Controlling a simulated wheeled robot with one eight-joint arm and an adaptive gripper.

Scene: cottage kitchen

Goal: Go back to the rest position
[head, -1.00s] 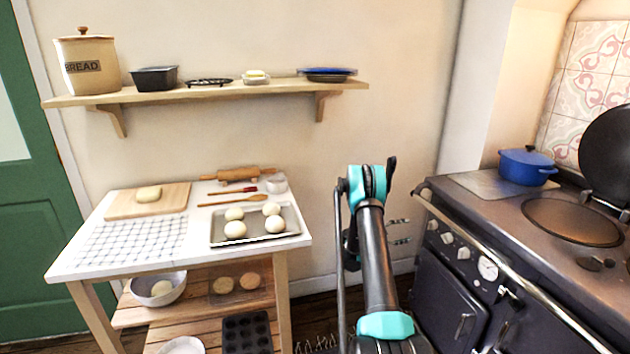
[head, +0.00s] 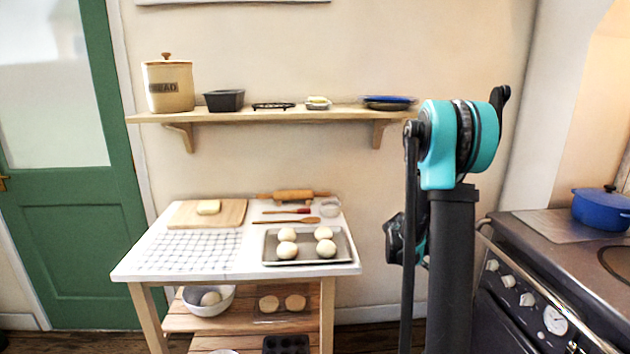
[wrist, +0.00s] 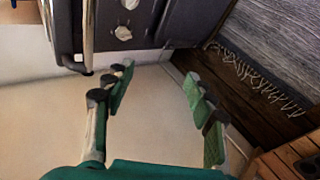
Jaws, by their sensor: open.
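My gripper (wrist: 158,100) shows in the wrist view with its two green-padded fingers spread wide apart and nothing between them. Beyond the fingers are the pale wall, the range and the dark wooden floor. In the head view my arm stands upright between the white-topped table and the range, its teal joint high at the right of the shelf. The gripper's fingers cannot be made out in the head view.
The table (head: 200,272) holds a tray (head: 340,250) with several dough balls, a board (head: 232,214) and a rolling pin (head: 293,196). A shelf (head: 300,115) hangs above. The range (head: 520,245) with a blue pot (head: 603,208) stands close on the right.

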